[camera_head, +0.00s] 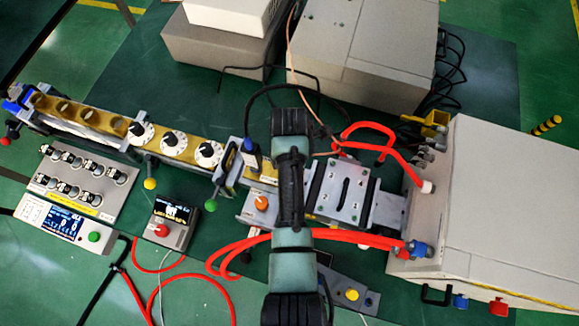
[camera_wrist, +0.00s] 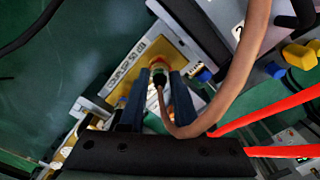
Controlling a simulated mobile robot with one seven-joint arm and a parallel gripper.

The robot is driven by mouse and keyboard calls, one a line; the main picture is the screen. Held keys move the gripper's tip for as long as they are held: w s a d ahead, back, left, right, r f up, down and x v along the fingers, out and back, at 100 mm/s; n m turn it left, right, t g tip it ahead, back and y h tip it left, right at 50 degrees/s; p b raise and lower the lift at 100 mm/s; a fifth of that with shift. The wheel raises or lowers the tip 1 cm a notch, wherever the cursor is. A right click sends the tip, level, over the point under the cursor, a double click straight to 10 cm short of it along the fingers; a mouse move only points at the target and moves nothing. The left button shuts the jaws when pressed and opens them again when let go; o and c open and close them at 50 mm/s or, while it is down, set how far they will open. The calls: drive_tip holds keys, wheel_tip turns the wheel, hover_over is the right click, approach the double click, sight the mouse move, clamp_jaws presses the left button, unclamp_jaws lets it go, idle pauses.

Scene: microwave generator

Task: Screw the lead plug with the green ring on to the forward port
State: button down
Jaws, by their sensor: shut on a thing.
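A thick brown lead (camera_wrist: 250,60) curves from the plug to the upper right. The plug is over the gold coupler block (camera_wrist: 130,66), with an orange-red round part just beyond it. I cannot tell whether the plug touches a port, and its green ring does not show clearly. In the head view my arm hides the gripper and plug; the brown lead (camera_head: 289,48) comes down behind the arm, and the gold block (camera_head: 267,172) shows left of it.
Red cables (camera_head: 365,127) run to the large beige cabinet (camera_head: 505,200) on the right. The gold waveguide run (camera_head: 172,143), with white dials, stretches left. A control panel (camera_head: 80,185) and small display box (camera_head: 168,220) stand in front. Yellow parts (camera_wrist: 299,56) lie right in the wrist view.

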drive_tip(key=shift+m, duration=0.3)
drive_tip(key=m+p, duration=0.1)
drive_tip(key=m, duration=0.2)
drive_tip(key=shift+r+m, duration=0.1)
drive_tip(key=shift+m, duration=0.2)
drive_tip(key=m+p, duration=0.1)
drive_tip(key=m, duration=0.3)
drive_tip(key=shift+p, duration=0.3)
drive_tip(key=m, duration=0.4)
drive_tip(key=shift+p, duration=0.35)
drive_tip(key=m, duration=0.4)
drive_tip(key=shift+m+p, duration=0.3)
drive_tip(key=shift+p, duration=0.05)
drive_tip(key=m, duration=0.6)
drive_tip(key=shift+a+p, duration=0.1)
drive_tip(key=shift+p, duration=0.2)
drive_tip(key=m, duration=0.6)
drive_tip(key=shift+m, duration=0.3)
